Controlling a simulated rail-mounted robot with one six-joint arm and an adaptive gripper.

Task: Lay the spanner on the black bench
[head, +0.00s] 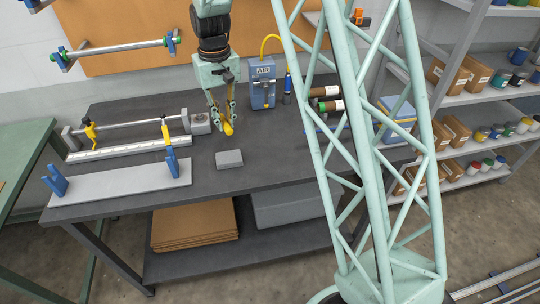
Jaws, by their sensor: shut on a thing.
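The black bench (268,155) fills the middle of the head view, with a dark top and a lower shelf. My gripper (228,122) points down over the middle of the bench top. Its fingers are shut on a small yellow thing (229,129), most likely the spanner, which shows at the fingertips. Most of its shape is hidden by the fingers or too small to make out. I cannot tell whether it touches the bench top or hangs just above it.
A grey block (229,158) lies just in front of my gripper. A blue AIR unit (262,83) stands behind to the right. A roller fixture (130,125) and a grey plate with blue supports (120,182) occupy the left. Some bench top right of the block is clear.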

